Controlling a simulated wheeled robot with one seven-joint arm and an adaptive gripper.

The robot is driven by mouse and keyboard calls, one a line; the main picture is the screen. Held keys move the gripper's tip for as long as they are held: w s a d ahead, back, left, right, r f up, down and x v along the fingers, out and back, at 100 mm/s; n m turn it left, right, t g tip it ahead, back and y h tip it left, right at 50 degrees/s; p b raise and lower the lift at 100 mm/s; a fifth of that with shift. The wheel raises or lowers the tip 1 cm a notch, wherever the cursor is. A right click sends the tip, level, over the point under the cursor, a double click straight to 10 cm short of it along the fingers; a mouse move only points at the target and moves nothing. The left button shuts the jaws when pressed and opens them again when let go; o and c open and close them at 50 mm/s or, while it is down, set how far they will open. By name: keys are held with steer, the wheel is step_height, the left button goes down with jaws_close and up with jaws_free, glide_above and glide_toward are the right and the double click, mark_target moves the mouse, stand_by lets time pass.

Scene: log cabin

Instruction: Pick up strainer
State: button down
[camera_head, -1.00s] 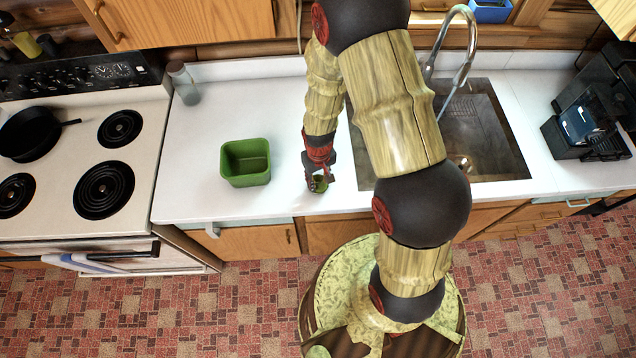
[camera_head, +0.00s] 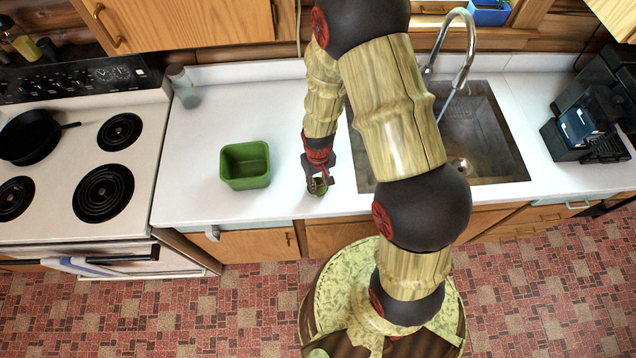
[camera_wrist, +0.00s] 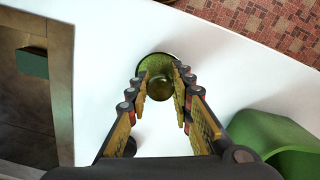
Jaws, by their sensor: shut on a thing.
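A small round green thing, which I take to be the strainer (camera_head: 319,189), is on the white counter near its front edge, left of the sink. In the wrist view the strainer (camera_wrist: 155,62) shows as a green round shape with a rounder, shiny part in its middle. My gripper (camera_head: 318,184) reaches down to it from above. In the wrist view my gripper (camera_wrist: 162,76) has its two fingers on either side of the strainer, shut on it. The fingers hide part of its sides. I cannot tell whether it is clear of the counter.
A green open container (camera_head: 245,165) stands on the counter to the left. The sink (camera_head: 480,140) with its tall faucet (camera_head: 466,50) is to the right. The stove (camera_head: 75,170) with a black pan (camera_head: 30,137) is at far left. White counter (camera_head: 210,110) lies bare behind the container.

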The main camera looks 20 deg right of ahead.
steer(key=shift+w+r, duration=0.1)
steer(key=shift+r, duration=0.55)
steer(key=s+d+r, duration=0.3)
steer(key=s+r, duration=0.8)
steer(key=s, duration=0.3)
steer(key=shift+r, duration=0.25)
steer(key=shift+w+f+b, duration=0.1)
steer(key=shift+f+b, duration=0.05)
steer(key=shift+b, duration=0.15)
